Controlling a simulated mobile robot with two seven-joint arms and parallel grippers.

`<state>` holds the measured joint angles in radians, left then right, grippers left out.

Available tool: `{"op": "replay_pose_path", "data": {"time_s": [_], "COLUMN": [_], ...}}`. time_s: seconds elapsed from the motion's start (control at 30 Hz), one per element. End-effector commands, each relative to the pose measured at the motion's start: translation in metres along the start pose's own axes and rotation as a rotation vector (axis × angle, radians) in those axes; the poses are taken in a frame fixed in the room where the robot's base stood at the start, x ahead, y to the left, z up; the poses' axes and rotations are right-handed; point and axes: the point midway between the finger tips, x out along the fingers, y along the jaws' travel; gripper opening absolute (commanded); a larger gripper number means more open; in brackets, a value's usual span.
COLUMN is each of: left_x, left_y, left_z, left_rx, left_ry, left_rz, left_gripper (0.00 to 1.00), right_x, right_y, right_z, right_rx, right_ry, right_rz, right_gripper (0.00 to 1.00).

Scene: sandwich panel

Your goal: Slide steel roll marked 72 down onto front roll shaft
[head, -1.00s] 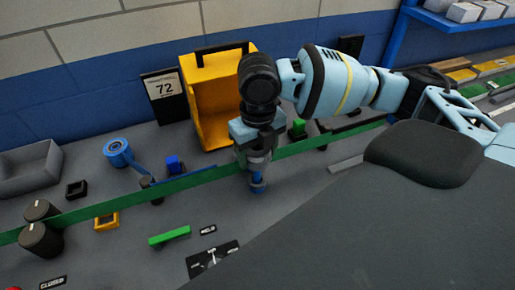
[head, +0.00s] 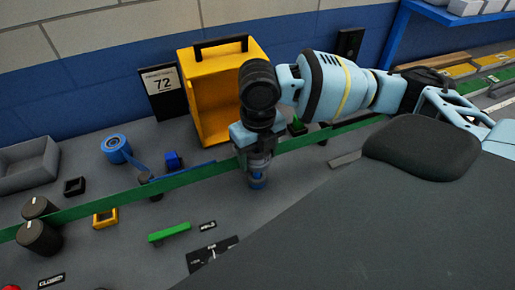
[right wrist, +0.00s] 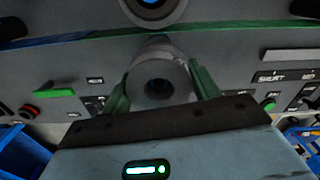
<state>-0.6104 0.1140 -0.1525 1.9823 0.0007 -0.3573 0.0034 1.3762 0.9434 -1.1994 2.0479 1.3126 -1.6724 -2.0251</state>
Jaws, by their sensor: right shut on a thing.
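My right gripper (head: 257,152) points down above the panel near the green band. It is shut on a grey steel roll (head: 259,165); no number is legible on it. In the right wrist view, the green fingers (right wrist: 160,95) sit either side of the roll (right wrist: 158,66), and a dark round hole shows in its end. My left gripper is not in view.
A card reading 72 (head: 163,82) stands beside a yellow bin (head: 212,115) at the back. A blue reel (head: 116,149), green bar (head: 170,233) and grey tray (head: 28,165) lie around.

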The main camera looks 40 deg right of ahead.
Motion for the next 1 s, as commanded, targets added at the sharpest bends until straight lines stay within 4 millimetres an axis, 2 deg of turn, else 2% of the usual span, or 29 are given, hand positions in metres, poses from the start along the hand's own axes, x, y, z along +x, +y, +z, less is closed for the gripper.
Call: {"op": "replay_pose_path", "data": {"time_s": [0.43, 1.0], "left_x": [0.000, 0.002], "left_y": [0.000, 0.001], "left_z": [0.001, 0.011], "left_rx": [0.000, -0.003], "left_ry": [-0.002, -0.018], "left_rz": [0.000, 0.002], "left_gripper": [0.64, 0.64], "right_x": [0.002, 0.026], "right_y": [0.000, 0.000], "right_z": [0.000, 0.000], "right_rx": [0.000, 0.000], "right_ry": [-0.001, 0.000], "right_rz": [0.001, 0.001], "right_gripper": [0.28, 0.28]}}
